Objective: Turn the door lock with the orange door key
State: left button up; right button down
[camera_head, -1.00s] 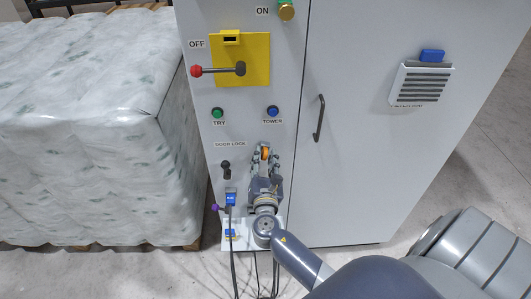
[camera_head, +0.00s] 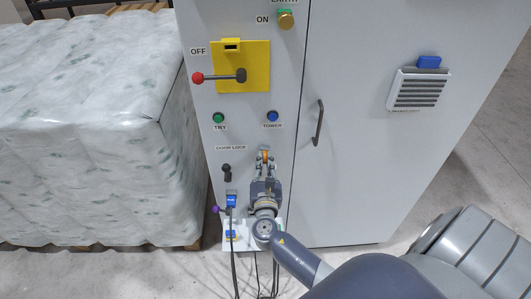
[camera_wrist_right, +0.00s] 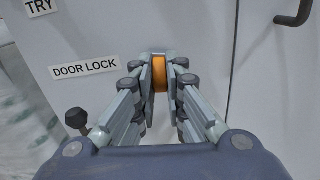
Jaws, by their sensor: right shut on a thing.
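The orange door key (camera_head: 264,156) is between the fingertips of my right gripper (camera_head: 264,160). In the right wrist view the orange key (camera_wrist_right: 160,74) stands upright between the two fingertips (camera_wrist_right: 161,76), which are shut on it. The key is at the cabinet face, to the right of the DOOR LOCK label (camera_head: 230,147); the label also shows in the right wrist view (camera_wrist_right: 85,68). The lock itself is hidden behind the key and fingers, so I cannot tell how deep the key sits. My left gripper is not in view.
The grey cabinet (camera_head: 350,180) has a door handle (camera_head: 319,122) to the right. A yellow panel with a red-knobbed lever (camera_head: 220,77) is above. A black knob (camera_head: 227,173) and a blue plug (camera_head: 231,200) with hanging cables are left of my gripper. A wrapped pallet load (camera_head: 90,130) stands at left.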

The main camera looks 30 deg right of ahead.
jog(key=shift+n+p, duration=0.35)
jog(key=shift+n, duration=0.25)
jog(key=c, duration=1.6)
grip_release()
jog(key=shift+o, duration=0.2)
jog(key=v, duration=1.2)
jog(key=s+a+f+m+g+y, duration=0.1)
jog(key=s+f+m+g+y, duration=0.3)
jog(key=f, duration=1.1)
jog(key=s+f+m+g+y, duration=0.1)
jog(key=s+f+m+g, duration=0.45)
jog(key=f, duration=0.95)
jog(key=s+a+f+m+g+y, duration=0.1)
jog(key=s+f+m, duration=0.4)
jog(key=s, duration=0.4)
jog(key=s+a+f+m+g+y, duration=0.1)
jog(key=s+f+m+g+y, duration=0.1)
jog(key=s+f+m, duration=0.4)
jog(key=s+a+f+m+g+y, duration=0.1)
jog(key=s+f+m, duration=0.4)
jog(key=s, duration=0.8)
jog(key=shift+a+f+m+y, duration=0.25)
jog(key=shift+f+m+y, duration=0.15)
jog(key=shift+m, duration=0.55)
